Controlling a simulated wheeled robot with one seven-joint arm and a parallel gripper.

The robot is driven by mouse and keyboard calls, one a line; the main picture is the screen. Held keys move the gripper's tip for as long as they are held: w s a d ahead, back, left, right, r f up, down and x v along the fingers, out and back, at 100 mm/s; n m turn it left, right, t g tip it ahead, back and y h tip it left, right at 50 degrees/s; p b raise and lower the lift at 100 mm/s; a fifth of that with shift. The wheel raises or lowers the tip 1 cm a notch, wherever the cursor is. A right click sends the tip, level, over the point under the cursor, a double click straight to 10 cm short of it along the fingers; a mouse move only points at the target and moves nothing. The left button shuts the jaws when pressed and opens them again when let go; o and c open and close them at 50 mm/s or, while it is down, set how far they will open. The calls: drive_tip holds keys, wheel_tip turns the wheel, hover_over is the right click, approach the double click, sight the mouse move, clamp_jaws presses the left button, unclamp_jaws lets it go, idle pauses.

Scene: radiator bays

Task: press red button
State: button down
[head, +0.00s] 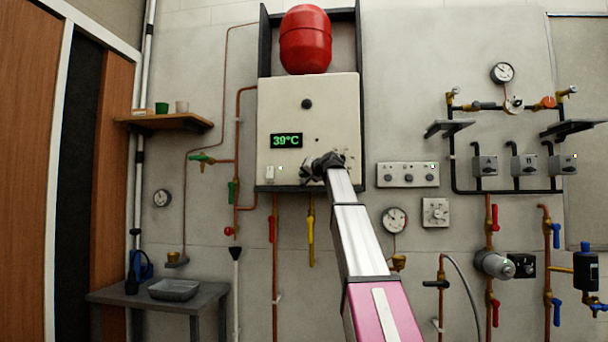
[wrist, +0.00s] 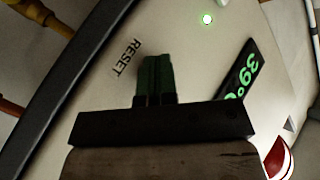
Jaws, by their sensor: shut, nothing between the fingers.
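The pale control box (head: 345,100) hangs on the wall with a green 39°C display (head: 286,141). My gripper (head: 318,168) is at the lower middle of its front. In the wrist view, its dark green fingers (wrist: 156,68) are shut together and empty, with their tips beside the RESET label (wrist: 126,57). I cannot tell whether they touch the panel. No red button shows clearly; the area behind the fingers is hidden. A red rounded thing with a white edge (wrist: 278,160) shows at the lower right, and I cannot tell what it is.
A red tank (head: 306,40) is above the box. Pipes with red and yellow valve handles (head: 311,230) run below it. A panel with several knobs (head: 408,174) and a gauge (head: 394,220) are to the right.

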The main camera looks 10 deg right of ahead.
drive_tip(key=shift+s, duration=0.1)
drive_tip(key=shift+s+a, duration=0.3)
drive_tip(key=shift+s, duration=0.45)
drive_tip(key=shift+s, duration=0.1)
drive_tip(key=s, duration=0.1)
drive_tip(key=s+a, duration=0.1)
drive_tip(key=s, duration=0.2)
drive_tip(key=shift+s+a, duration=0.25)
drive_tip(key=shift+s, duration=0.05)
idle(0.6)
